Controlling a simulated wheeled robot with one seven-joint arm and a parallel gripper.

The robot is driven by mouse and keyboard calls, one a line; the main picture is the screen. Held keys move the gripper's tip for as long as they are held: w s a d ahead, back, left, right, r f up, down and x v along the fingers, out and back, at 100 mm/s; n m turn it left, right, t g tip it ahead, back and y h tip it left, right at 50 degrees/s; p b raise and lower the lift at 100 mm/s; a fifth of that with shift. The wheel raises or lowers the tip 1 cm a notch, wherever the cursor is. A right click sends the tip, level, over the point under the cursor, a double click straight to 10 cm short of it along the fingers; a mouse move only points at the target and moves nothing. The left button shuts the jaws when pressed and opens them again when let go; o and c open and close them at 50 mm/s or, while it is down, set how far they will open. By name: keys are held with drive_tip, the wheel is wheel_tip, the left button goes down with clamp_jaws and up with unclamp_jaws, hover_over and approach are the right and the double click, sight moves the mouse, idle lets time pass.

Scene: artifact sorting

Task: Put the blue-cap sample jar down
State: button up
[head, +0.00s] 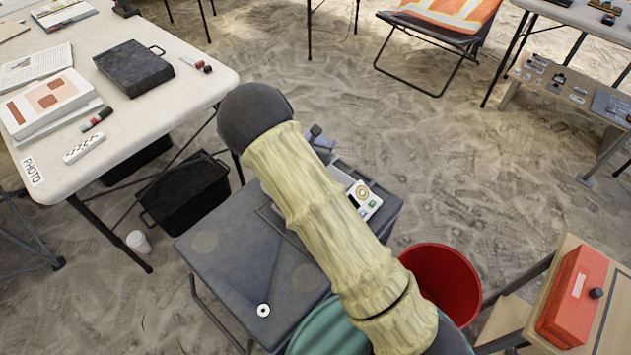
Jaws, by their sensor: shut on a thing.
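My arm, in a pale yellow sleeve with a dark rounded joint, crosses the middle of the head view. My gripper does not show; the arm may hide it. I cannot see the blue-cap sample jar. A grey folding table (225,255) stands under the arm, and its middle is covered by the sleeve. A white device with a small display (368,205) sits at its right side. A small bluish-grey piece (316,133) shows just past the arm, too unclear to name.
A white table (150,115) at left holds papers, a dark case (130,65) and small tools. A black crate (185,190) is below it. A red bucket (445,280) and a red box (575,295) are at right. The grey table's left part is mostly clear, with a white ring (263,310).

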drive_tip(key=shift+w+a+r, duration=0.15)
drive_tip(key=shift+w, duration=0.05)
wheel_tip(320, 180, down, 6)
drive_tip(key=shift+f+b, duration=0.2)
drive_tip(key=shift+b, duration=0.35)
drive_tip(key=shift+f+b, duration=0.4)
drive_tip(key=shift+f, duration=1.45)
